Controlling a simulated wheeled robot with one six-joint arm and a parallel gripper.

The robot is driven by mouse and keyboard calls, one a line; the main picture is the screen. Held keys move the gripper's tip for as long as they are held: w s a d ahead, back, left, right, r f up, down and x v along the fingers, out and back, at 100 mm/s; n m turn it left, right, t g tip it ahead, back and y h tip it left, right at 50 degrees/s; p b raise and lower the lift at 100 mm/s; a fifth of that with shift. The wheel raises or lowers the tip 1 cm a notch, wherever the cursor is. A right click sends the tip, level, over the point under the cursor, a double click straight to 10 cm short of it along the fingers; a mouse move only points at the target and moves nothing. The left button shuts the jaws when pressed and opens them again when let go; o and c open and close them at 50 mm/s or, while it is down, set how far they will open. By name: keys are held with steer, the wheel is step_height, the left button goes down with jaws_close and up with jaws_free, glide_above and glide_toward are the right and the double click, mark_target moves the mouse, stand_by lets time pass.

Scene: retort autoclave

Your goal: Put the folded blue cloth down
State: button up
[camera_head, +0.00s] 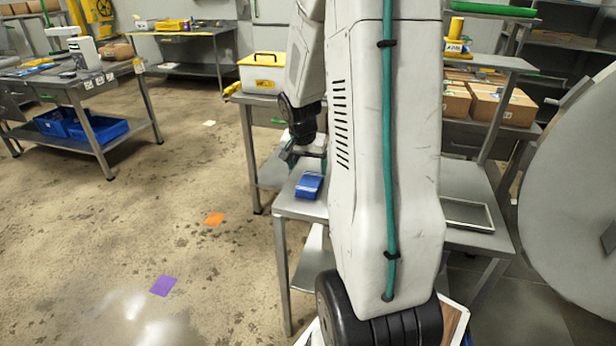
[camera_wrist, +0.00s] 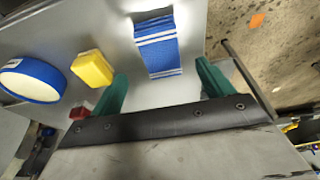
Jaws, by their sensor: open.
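The folded blue cloth (camera_head: 309,185) with white stripes lies on a grey metal table (camera_head: 298,208), near its left edge. In the wrist view the cloth (camera_wrist: 158,48) lies flat on the grey surface, just beyond the gap between my fingers. My gripper (camera_wrist: 161,85) is open, with its two green fingers wide apart and nothing seen held between them. In the head view my gripper (camera_head: 303,158) is partly hidden by my arm, just behind the cloth.
In the wrist view a yellow block (camera_wrist: 92,68), a round blue-and-white item (camera_wrist: 30,80) and a small red item (camera_wrist: 78,113) are left of the cloth. A large round metal door (camera_head: 575,190) is at right. The left floor is open.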

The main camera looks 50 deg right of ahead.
steer(key=s+a+r+n+y, duration=0.1)
steer(key=s+a+r+n, duration=0.2)
steer(key=a+r, duration=0.55)
steer(key=s+a+r+n, duration=0.35)
steer(key=a+r, duration=0.25)
steer(key=a, duration=0.6)
steer(key=s+a+r+n+y, duration=0.2)
steer(key=s+a+n, duration=0.5)
steer(key=s+a, duration=0.4)
steer(key=shift+s+a, duration=0.15)
steer(key=shift+s, duration=0.3)
